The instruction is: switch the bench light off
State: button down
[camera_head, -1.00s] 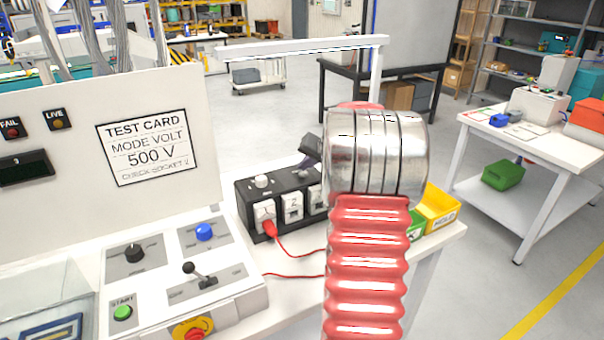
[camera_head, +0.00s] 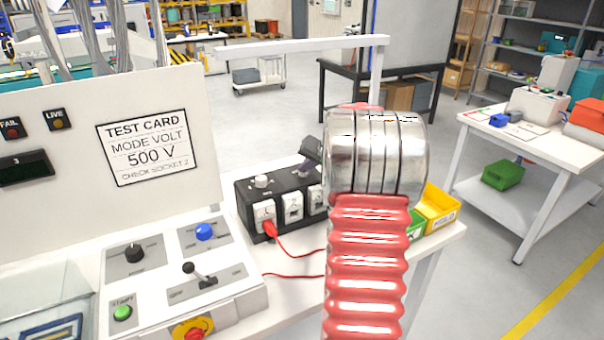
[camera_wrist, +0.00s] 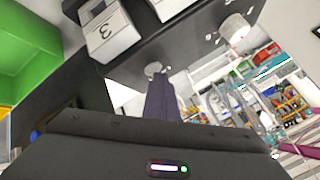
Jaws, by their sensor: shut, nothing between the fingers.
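The bench light is a pale bar (camera_head: 300,46) on a post above the bench; I cannot tell for sure whether it is lit. Below it stands a black socket box (camera_head: 245,196) with white numbered sockets and a white knob (camera_head: 261,181) on top. My gripper (camera_head: 305,168) is shut and empty over the box's right part, mostly hidden behind my arm. In the wrist view my shut purple-grey fingers (camera_wrist: 160,98) reach to a small silver switch (camera_wrist: 154,69) on the box top. They look close to it or touching; I cannot tell which. The switch's lever position is unclear.
A red plug (camera_head: 269,229) with a red lead sits in the first socket. A control panel (camera_head: 250,296) with knobs, a lever and buttons is at front left. Yellow (camera_head: 437,210) and green bins stand right of the box. The bench's right edge is beyond them.

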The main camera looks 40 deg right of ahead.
aim_at(305, 175)
jog(key=shift+r, duration=0.55)
jog(key=shift+r, duration=2.9)
jog(key=shift+a, duration=0.1)
